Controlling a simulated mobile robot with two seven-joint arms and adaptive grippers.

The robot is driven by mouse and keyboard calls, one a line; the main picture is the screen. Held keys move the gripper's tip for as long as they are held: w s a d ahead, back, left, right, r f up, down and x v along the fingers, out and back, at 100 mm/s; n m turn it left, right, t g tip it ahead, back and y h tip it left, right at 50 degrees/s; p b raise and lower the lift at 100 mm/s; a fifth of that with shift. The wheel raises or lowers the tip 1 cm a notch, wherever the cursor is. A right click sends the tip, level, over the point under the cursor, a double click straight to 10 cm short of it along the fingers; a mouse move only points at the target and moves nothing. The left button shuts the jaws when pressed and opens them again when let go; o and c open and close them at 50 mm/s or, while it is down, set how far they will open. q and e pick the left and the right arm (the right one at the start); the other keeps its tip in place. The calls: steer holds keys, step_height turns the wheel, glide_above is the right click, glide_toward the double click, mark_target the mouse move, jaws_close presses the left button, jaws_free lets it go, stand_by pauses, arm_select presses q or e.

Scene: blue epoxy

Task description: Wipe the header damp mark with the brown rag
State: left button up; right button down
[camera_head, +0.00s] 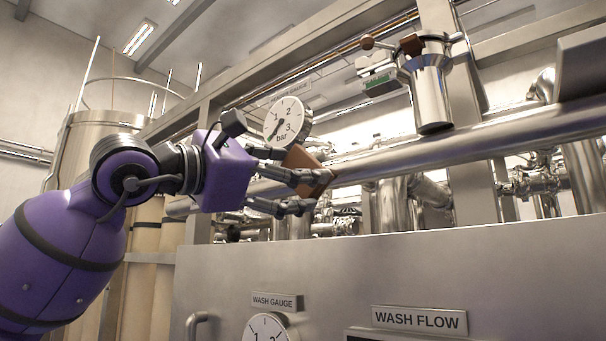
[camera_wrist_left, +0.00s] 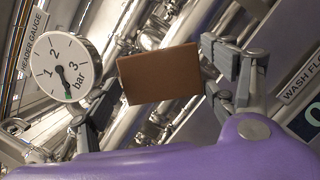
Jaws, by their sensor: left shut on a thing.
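My left gripper (camera_head: 300,178) is shut on the brown rag (camera_head: 308,170), a flat brown block-like piece. In the left wrist view the rag (camera_wrist_left: 160,75) sits between the fingers, its broad face showing. In the head view the rag is at the steel header pipe (camera_head: 450,147), overlapping it; I cannot tell whether it touches. No damp mark can be made out on the visible pipe; the part behind the rag and fingers is hidden. My right gripper is not in view.
The round header gauge (camera_head: 287,120) is close above my left gripper and also shows in the left wrist view (camera_wrist_left: 62,70). A steel cup (camera_head: 430,92) hangs above the pipe to the right. The steel panel (camera_head: 400,265) with wash labels stands below.

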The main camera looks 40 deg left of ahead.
arm_select(q)
steer(key=shift+a, duration=0.2)
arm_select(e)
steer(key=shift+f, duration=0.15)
arm_select(q)
steer(key=s+b, duration=0.2)
steer(key=s, duration=0.2)
steer(key=shift+a+f+b, duration=0.1)
steer(key=shift+a+b, duration=0.05)
steer(key=shift+b, duration=0.15)
steer(key=shift+s+b, duration=0.35)
steer(key=shift+s, duration=0.65)
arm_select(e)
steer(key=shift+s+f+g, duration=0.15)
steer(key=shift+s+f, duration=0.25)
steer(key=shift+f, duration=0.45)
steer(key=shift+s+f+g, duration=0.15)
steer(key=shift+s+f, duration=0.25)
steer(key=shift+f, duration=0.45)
arm_select(q)
steer(key=v, duration=0.2)
steer(key=b+v, duration=0.1)
steer(key=shift+s+d+r, duration=0.1)
steer(key=shift+d+r, duration=0.1)
steer(key=shift+r, duration=0.2)
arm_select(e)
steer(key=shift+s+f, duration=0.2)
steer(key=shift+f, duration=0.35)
